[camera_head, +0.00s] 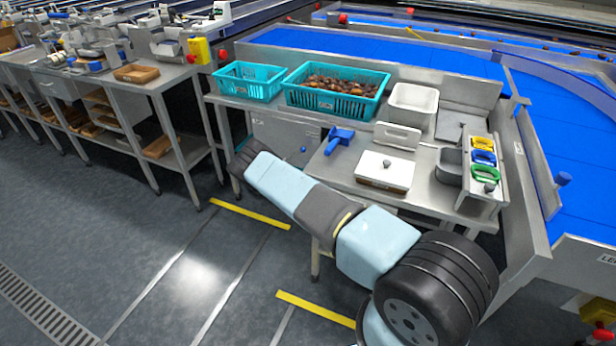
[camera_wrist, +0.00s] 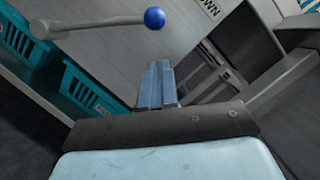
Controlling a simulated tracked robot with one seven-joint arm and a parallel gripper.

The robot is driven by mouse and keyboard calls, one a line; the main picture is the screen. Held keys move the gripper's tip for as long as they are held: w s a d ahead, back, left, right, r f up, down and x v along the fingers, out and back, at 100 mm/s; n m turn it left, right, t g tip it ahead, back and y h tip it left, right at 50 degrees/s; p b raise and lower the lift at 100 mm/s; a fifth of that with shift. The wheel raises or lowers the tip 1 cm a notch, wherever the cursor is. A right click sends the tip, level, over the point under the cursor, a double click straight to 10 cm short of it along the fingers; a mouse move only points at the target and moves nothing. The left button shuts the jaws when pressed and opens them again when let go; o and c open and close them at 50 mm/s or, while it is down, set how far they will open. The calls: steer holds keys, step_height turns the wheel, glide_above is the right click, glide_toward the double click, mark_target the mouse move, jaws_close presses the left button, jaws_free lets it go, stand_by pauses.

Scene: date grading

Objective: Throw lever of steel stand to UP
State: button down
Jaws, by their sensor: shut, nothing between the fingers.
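The lever in the wrist view is a grey rod (camera_wrist: 95,23) with a blue ball knob (camera_wrist: 154,18). It stands out from the grey steel panel of the stand (camera_wrist: 125,65). The knob is near a label, partly cut off, whose visible letters read "OWN" (camera_wrist: 208,9). In the head view the blue knob (camera_head: 303,149) shows on the steel stand (camera_head: 272,128) below the table top. My gripper (camera_wrist: 155,68) is shut and empty, its blue fingers pointing at the panel, below the knob in the picture and apart from it. In the head view my arm hides the gripper.
Teal crates (camera_head: 249,79) (camera_head: 335,89), one full of dates, stand on the bench above the stand. A blue-handled tool (camera_head: 339,136) and a white-lidded box (camera_head: 385,168) lie to the right. The floor at left, with yellow strips (camera_head: 250,214), is clear.

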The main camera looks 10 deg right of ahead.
mark_target(294, 156)
steer(key=shift+w+a+r, duration=0.2)
steer(key=shift+w+r, duration=0.15)
steer(key=shift+w, duration=0.25)
steer(key=shift+w+a+r, duration=0.2)
steer(key=shift+w+r, duration=0.2)
steer(key=shift+w, duration=0.2)
steer(key=shift+w+a+r, duration=0.2)
steer(key=shift+w+r, duration=0.15)
steer(key=shift+w, duration=0.25)
